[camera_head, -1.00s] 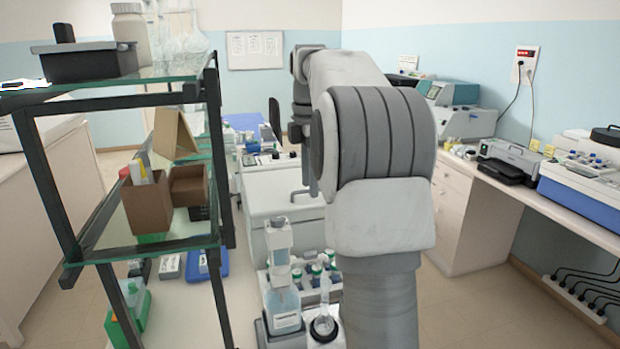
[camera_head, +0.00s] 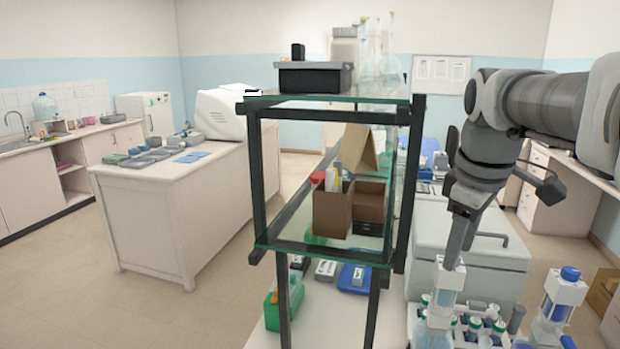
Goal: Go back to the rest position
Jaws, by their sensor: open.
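My arm reaches in from the right edge of the head view and bends down to my gripper (camera_head: 455,255). The gripper points downward, its jaws open. Its tips are small in the picture and lie just above or in front of a clear and white dispenser bottle (camera_head: 449,282). I cannot tell whether they touch it. Nothing is clearly held.
A glass-shelved black rack (camera_head: 257,190) with boxes stands left of my gripper. A white cabinet (camera_head: 425,235) is behind it. A blue-capped dispenser bottle (camera_head: 565,295) and several capped bottles are at the lower right. Open floor (camera_head: 80,280) lies left, before an island bench (camera_head: 150,215).

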